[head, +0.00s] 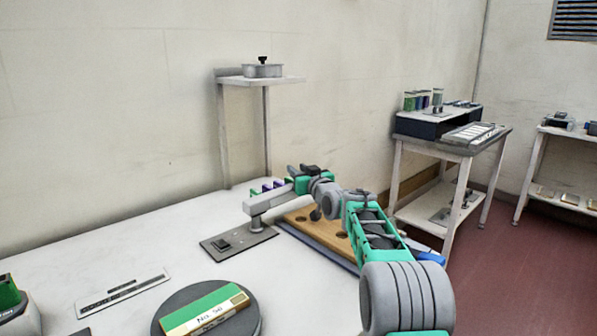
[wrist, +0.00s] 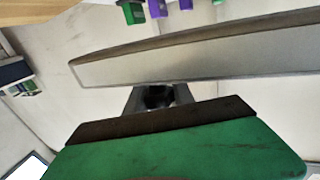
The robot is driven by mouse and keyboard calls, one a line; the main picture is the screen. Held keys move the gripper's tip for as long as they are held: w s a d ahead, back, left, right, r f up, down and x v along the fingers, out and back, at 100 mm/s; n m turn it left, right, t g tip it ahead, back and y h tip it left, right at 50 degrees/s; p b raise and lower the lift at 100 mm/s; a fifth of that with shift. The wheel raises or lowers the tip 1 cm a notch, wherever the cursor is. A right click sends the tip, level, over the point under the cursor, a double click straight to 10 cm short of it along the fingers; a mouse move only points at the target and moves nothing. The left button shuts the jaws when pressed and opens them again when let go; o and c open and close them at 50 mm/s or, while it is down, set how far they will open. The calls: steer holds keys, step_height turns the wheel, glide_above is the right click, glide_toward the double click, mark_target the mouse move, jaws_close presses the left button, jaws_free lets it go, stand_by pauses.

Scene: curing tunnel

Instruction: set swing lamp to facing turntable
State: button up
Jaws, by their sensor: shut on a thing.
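The swing lamp is a grey bar (head: 268,201) on a short post over a flat base plate with a dark switch. Its bar reaches from the post to the right and back, away from the turntable. The turntable (head: 163,318) is a grey disc at the front of the table, bearing a green and yellow box labelled No. 56. My gripper (head: 297,182) is shut on the far end of the lamp bar. In the wrist view the grey bar (wrist: 190,62) crosses above a green finger with a dark pad; the other finger cannot be made out.
Small green and purple items (head: 267,187) stand behind the lamp bar. A wooden board with holes (head: 315,228) lies right of the lamp base, under my arm. The table between lamp base and turntable is clear.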

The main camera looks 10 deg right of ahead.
jaws_close()
stand_by(0.9)
